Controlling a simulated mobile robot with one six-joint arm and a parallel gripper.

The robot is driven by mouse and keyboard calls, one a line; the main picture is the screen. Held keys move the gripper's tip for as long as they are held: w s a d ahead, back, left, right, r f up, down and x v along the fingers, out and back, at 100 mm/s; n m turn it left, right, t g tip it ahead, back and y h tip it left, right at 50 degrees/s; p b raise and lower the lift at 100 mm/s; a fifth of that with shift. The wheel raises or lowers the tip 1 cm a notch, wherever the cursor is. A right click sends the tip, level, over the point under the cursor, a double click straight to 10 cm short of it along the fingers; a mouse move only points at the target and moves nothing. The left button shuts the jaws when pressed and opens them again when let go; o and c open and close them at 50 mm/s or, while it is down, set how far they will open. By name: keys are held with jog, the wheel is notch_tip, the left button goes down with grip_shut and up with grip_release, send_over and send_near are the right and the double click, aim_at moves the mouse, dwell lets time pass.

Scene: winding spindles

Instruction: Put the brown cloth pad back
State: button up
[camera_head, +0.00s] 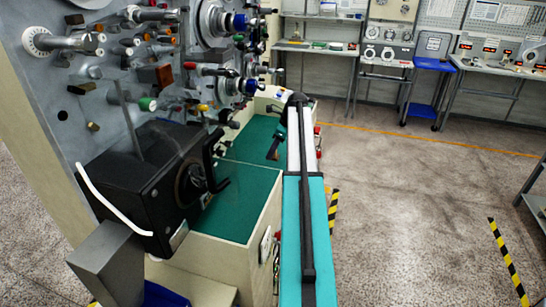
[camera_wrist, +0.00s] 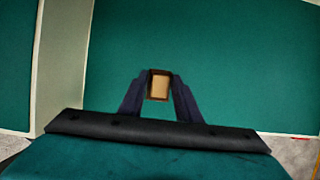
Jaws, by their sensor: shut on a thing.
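My gripper (camera_wrist: 158,98) is shut on the brown cloth pad (camera_wrist: 159,86). In the wrist view the pad is a small block with a tan face and dark brown edges, held between the two dark fingertips. Beyond it is a green surface, and the pad appears clear of it, though the gap is hard to judge. In the head view my gripper (camera_head: 275,147) points down over the green bed at the far end of my arm. The pad is too small to make out surely there.
The machine's green-topped bed (camera_head: 245,207) has a cream side wall, which also shows on the left of the wrist view (camera_wrist: 62,65). A black box with a crank (camera_head: 155,190) stands at left. The upright grey panel (camera_head: 70,80) carries many knobs. Open floor (camera_head: 400,200) lies to the right.

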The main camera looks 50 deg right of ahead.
jog(key=shift+f+p, duration=0.5)
jog(key=shift+f, duration=1.2)
jog(key=shift+f, duration=0.15)
jog(key=o, duration=0.9)
jog(key=shift+r, duration=0.2)
jog(key=b+v, duration=0.3)
jog(key=v, duration=0.9)
jog(key=shift+s+f, duration=0.1)
